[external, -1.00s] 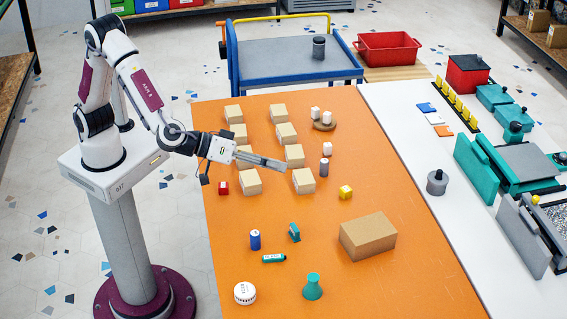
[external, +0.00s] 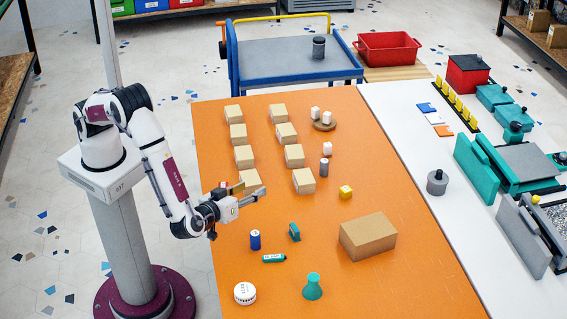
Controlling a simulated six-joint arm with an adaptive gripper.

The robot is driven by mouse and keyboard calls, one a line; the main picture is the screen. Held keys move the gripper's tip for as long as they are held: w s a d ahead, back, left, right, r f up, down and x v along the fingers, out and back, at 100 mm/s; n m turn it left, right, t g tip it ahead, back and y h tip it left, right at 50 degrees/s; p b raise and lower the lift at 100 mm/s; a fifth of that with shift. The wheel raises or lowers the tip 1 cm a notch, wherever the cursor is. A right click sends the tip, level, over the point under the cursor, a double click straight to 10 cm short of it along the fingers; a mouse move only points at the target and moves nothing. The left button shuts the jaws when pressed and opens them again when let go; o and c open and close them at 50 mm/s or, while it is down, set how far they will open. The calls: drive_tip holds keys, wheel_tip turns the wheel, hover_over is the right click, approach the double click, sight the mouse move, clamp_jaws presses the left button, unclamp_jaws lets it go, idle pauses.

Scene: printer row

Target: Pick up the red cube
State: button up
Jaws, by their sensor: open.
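The red cube (external: 224,184) lies on the left part of the orange table (external: 340,290). The fingers are just in front of and to the right of the cube in the picture. I cannot tell their exact height or whether they touch anything. No object shows between the fingers.
Several tan boxes (external: 294,155) stand in two columns, the nearest left one (external: 250,181) right beside my fingers. A blue cylinder (external: 255,240), a teal block (external: 294,232) and a larger cardboard box (external: 368,237) stand nearer the front. The table's front right is clear.

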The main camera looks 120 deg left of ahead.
drive_tip(key=s+d+f+n+g, duration=0.1)
drive_tip(key=s+f+g, duration=0.1)
drive_tip(key=s, duration=0.1)
drive_tip(key=s+d+f+g, duration=0.1)
drive_tip(key=s+f+g, duration=0.1)
drive_tip(key=s+f, duration=0.1)
drive_tip(key=s+d+f+n+g+y, duration=0.1)
drive_tip(key=s+f+g, duration=0.2)
drive_tip(key=s, duration=0.2)
drive_tip(key=shift+d+f+n, duration=0.25)
drive_tip(key=shift+n, duration=0.05)
drive_tip(key=shift+x, duration=1.35)
drive_tip(key=shift+a, duration=0.1)
drive_tip(key=shift+x, duration=2.5)
drive_tip(key=shift+f, duration=0.2)
drive_tip(key=c, duration=0.9)
